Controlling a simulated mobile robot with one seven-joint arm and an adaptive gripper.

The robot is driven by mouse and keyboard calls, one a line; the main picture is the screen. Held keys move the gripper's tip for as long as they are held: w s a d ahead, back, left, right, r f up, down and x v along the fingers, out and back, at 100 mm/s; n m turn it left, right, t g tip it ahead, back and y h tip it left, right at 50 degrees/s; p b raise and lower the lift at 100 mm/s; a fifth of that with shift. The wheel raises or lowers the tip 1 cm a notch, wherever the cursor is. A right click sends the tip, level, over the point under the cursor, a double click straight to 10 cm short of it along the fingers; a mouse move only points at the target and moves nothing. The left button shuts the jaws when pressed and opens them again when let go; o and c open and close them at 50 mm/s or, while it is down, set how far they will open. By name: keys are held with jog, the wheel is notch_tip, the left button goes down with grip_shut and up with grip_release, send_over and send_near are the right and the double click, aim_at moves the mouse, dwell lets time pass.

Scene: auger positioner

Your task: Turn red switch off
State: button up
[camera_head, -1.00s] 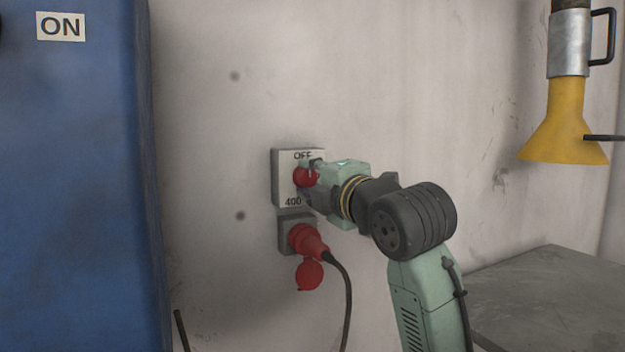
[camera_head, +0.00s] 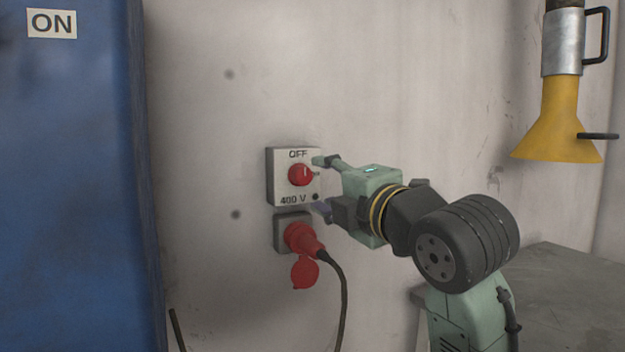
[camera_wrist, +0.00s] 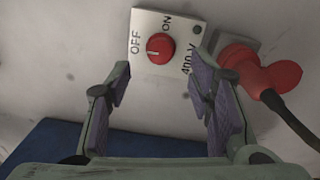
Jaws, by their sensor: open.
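The red switch (camera_head: 300,174) is a round red knob on a white box (camera_head: 284,190) on the wall, marked OFF above and 400 V below. Its pale line looks upright, towards OFF. In the wrist view, the red switch (camera_wrist: 160,48) shows its line pointing left towards OFF, with ON at the top. My gripper (camera_head: 322,185) is open and empty, to the right of the knob and apart from it. In the wrist view, the fingers of my gripper (camera_wrist: 161,82) are spread wide below the knob, with nothing between them.
A red plug (camera_head: 303,239) with a black cable sits in a socket below the switch box. A blue cabinet (camera_head: 75,190) stands at the left. A yellow funnel (camera_head: 557,135) hangs at the upper right, above a grey table (camera_head: 560,290).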

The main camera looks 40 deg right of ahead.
jog(key=v, duration=0.5)
jog(key=shift+f, duration=0.1)
dwell(0.5)
